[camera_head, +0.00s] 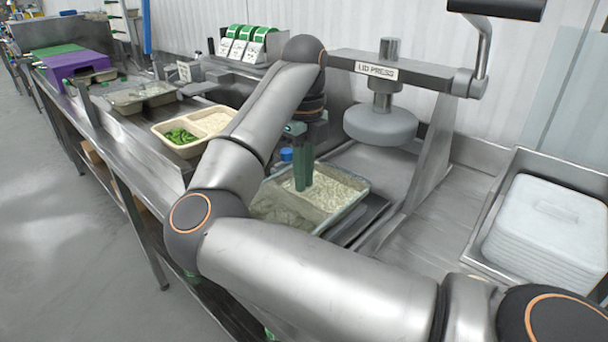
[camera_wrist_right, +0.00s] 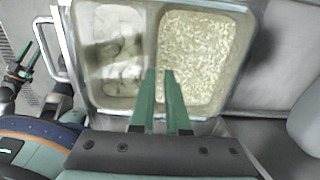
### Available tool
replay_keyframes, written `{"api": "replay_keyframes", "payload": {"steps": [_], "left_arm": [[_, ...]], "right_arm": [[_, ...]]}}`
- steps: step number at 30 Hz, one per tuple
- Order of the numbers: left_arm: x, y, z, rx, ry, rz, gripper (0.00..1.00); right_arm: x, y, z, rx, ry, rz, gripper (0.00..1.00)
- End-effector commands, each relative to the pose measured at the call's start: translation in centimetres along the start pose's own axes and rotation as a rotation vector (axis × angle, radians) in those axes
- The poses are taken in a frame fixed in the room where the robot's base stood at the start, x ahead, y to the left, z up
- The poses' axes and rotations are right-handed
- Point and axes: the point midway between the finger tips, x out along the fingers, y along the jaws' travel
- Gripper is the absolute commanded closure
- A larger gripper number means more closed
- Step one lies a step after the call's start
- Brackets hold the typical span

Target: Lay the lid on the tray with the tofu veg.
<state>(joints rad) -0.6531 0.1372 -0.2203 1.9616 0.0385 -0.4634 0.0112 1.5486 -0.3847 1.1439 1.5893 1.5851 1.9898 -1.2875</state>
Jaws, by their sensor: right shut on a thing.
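A two-compartment tray (camera_head: 357,204) stands near the lid press, with rice in the right compartment and pale, blurry pieces, perhaps tofu, in the left. A see-through lid (camera_wrist_right: 250,30) seems to lie over it, dulling the food. My right gripper (camera_head: 303,188) points down over the tray's middle. Its green fingers (camera_wrist_right: 160,75) are shut, seemingly on the clear lid's central grip; the held part is hard to see. I cannot tell whether the lid touches the rim all round. My left gripper (camera_wrist_right: 27,63) shows at the wrist view's left edge, apart from the tray, fingers seemingly apart.
The lid press (camera_head: 380,125) stands behind and right of the tray. A stack of whitish lids (camera_head: 550,225) sits in a metal bin at right. Another tray (camera_head: 175,148) with green vegetables and rice stands farther left. My right arm hides part of the bench.

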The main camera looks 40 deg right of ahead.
Motion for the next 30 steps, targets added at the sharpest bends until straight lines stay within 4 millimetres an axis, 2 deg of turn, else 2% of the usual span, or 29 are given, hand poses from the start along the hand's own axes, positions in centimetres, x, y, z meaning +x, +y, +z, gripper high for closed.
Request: {"api": "replay_keyframes", "payload": {"steps": [7, 8, 15, 17, 22, 30], "left_arm": [[0.01, 0.0, 0.07, 0.0, -0.002, 0.0, 0.5], [0.01, 0.0, 0.07, 0.0, -0.002, 0.0, 0.5], [0.02, 0.0, 0.07, 0.0, -0.002, 0.0, 0.5], [0.02, 0.0, 0.07, 0.0, -0.002, 0.0, 0.5], [0.02, -0.01, 0.06, 0.0, -0.001, 0.0, 0.5], [0.02, -0.01, 0.03, 0.0, -0.001, 0.0, 0.5]], "right_arm": [[-0.03, 0.0, 0.0, 0.0, 0.0, 0.0, 1.0], [-0.03, -0.01, 0.0, 0.0, 0.0, 0.0, 0.85], [-0.03, -0.01, 0.0, 0.0, 0.0, 0.0, 0.58], [-0.03, -0.01, 0.0, 0.0, 0.0, 0.0, 0.52], [-0.03, -0.01, 0.0, 0.0, 0.0, 0.0, 0.52], [-0.02, -0.01, 0.0, 0.0, 0.0, 0.0, 0.22]]}}
